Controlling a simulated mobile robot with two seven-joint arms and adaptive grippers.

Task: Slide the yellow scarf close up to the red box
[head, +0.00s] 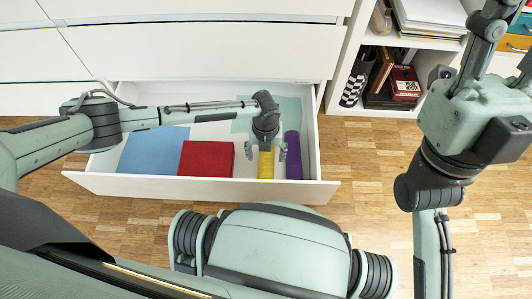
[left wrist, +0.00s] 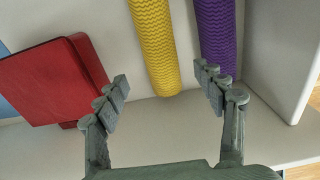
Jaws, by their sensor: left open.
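The yellow scarf (head: 266,166) is a rolled, ribbed bundle lying in the open drawer; it also shows in the left wrist view (left wrist: 154,45). The red box (head: 206,158) lies to its left, with a strip of bare drawer floor between them; it fills the left of the wrist view (left wrist: 50,80). My left gripper (head: 265,150) is open and points down over the scarf, hiding part of it. In the wrist view its fingers (left wrist: 161,83) stand either side of the scarf's line, apart from it. My right gripper (head: 505,45) is raised at the upper right, fingers spread and partly cut off.
A purple roll (head: 293,155) lies close right of the scarf, near the drawer's right wall; the right finger is near its end. A blue item (head: 152,150) lies left of the red box. The drawer's front wall (head: 200,187) is close. A shelf (head: 350,107) stands right.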

